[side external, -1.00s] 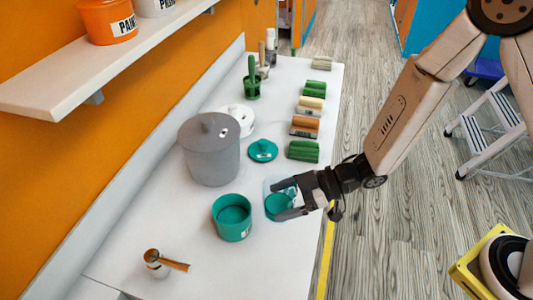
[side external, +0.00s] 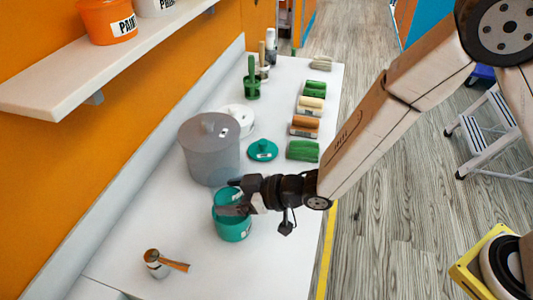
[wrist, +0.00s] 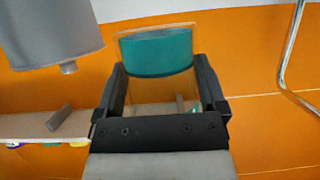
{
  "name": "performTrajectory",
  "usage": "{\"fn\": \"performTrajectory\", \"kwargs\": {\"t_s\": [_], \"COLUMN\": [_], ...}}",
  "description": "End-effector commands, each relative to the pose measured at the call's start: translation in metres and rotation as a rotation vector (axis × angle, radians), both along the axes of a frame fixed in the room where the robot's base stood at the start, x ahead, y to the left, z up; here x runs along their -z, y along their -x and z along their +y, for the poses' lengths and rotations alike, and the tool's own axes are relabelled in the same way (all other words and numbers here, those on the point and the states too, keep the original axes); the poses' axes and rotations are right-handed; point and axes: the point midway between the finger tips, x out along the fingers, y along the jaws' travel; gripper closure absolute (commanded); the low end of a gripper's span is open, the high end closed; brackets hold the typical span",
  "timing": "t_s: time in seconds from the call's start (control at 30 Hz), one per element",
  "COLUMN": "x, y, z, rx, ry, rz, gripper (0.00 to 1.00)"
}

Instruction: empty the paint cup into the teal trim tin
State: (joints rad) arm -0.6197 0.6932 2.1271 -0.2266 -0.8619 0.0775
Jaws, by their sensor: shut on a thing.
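The paint cup (wrist: 158,52) is a clear cup with teal paint in it. It sits between the fingers of my gripper (wrist: 160,70), which is shut on it. The wrist picture is upside down, and the paint lies in the cup's bottom, so the cup looks about upright. In the side view, my gripper (side external: 233,197) and the cup overlap the back and top of the teal trim tin (side external: 232,230), an open teal pot on the bench. The gripper hides part of the tin's mouth. I see no paint pouring.
A large grey lidded tin (side external: 208,150) stands close behind the teal tin. A teal lid (side external: 263,150) lies behind to the right. A brush on a small pot (side external: 156,264) is front left. Rollers (side external: 303,151) line the right edge. A shelf (side external: 110,60) overhangs at left.

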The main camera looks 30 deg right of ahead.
Motion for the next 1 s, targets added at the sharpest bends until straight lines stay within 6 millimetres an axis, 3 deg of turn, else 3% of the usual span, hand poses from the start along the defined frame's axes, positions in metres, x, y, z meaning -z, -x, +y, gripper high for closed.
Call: {"fn": "performTrajectory", "kwargs": {"t_s": [0.53,1.0], "x": [0.000,0.004], "y": [0.003,0.022], "z": [0.042,0.075], "rx": [0.163,0.289], "ry": [-0.001,-0.002], "rz": [0.000,0.000], "gripper": [0.77,0.77]}}
